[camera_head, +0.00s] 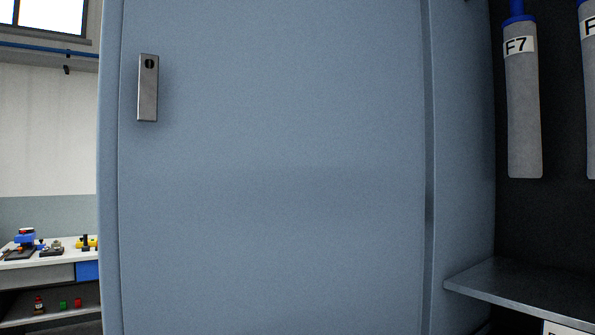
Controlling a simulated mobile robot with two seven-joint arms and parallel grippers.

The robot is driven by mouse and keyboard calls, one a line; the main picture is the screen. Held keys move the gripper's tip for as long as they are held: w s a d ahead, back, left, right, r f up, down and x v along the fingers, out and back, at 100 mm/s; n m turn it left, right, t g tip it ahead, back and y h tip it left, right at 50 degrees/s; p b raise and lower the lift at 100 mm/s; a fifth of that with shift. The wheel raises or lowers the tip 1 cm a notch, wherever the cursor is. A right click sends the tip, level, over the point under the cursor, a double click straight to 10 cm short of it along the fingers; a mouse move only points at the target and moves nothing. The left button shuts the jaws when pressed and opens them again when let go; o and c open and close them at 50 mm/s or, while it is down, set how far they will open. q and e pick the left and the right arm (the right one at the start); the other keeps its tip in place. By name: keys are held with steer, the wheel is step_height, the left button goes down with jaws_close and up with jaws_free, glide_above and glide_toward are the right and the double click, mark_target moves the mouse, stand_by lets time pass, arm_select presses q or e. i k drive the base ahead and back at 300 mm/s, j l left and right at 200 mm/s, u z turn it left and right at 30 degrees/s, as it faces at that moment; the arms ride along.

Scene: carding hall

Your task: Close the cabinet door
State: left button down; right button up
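A large grey-blue cabinet door (275,200) fills the middle of the head view, facing me. A metal handle plate (148,88) with a dark keyhole-like mark sits near its upper left edge. A narrow vertical seam (428,180) runs along the door's right side, with a blue side panel (463,130) beyond it. I cannot tell from this one view how far the door stands open. The door's top and bottom are out of frame. Neither of my grippers is in view.
At left, behind the door, a white workbench (60,258) carries small coloured items. A window (45,15) and blue pipe (50,47) are above.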

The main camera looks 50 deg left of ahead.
mark_target(277, 185)
steer(key=k+j+z, duration=0.15)
steer(key=k+j, duration=0.4)
steer(key=k, duration=0.15)
steer(key=k+j+z, duration=0.1)
steer(key=j, duration=0.3)
steer(key=k+j+z, duration=0.1)
steer(key=k+j, duration=0.15)
steer(key=j, duration=0.15)
steer(key=j+z, duration=0.15)
steer(key=j, duration=0.75)
steer(key=k, duration=0.05)
